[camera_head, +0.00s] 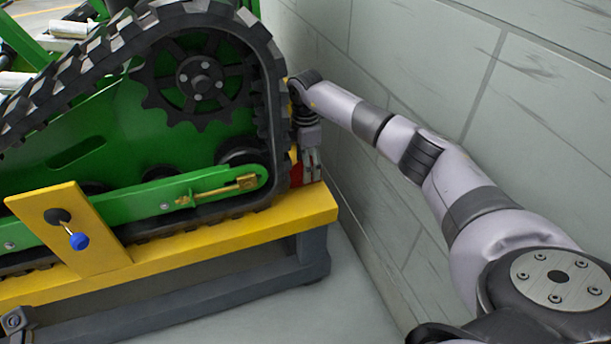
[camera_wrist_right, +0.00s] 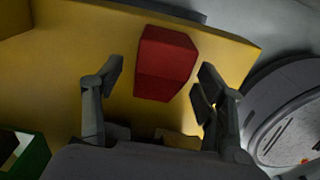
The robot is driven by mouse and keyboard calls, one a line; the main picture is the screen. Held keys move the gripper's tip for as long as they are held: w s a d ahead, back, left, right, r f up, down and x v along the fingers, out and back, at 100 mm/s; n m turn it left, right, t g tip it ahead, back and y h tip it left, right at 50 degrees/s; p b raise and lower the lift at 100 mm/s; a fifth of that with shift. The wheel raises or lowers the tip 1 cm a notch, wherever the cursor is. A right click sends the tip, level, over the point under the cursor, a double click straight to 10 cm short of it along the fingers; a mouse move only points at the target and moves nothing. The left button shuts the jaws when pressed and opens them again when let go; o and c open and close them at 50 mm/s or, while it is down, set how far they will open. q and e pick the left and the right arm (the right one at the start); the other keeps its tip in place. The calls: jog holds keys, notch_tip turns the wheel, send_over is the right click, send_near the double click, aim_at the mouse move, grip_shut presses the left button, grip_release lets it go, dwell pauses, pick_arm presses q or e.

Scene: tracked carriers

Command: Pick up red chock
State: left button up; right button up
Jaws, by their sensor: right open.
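The red chock (camera_wrist_right: 166,62) lies on the yellow platform (camera_wrist_right: 60,75) in the right wrist view, a block with a sloped face. In the head view only a sliver of the red chock (camera_head: 296,172) shows between the black track and my gripper. My right gripper (camera_wrist_right: 158,82) is open, its two fingers apart on either side of the chock's near end; I cannot tell whether they touch it. In the head view my right gripper (camera_head: 311,165) points down at the platform's right end, beside the track. My left gripper is not in view.
A green tracked carrier (camera_head: 110,140) with a black rubber track (camera_head: 272,100) stands on the yellow platform close to the chock. A grey block wall (camera_head: 420,60) runs along the right side, close to my right arm. Grey floor (camera_head: 345,300) is clear in front.

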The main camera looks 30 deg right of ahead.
jog(key=shift+c, duration=0.4)
jog(key=c, duration=1.4)
jog(key=shift+c, duration=0.2)
jog(key=shift+r, duration=0.1)
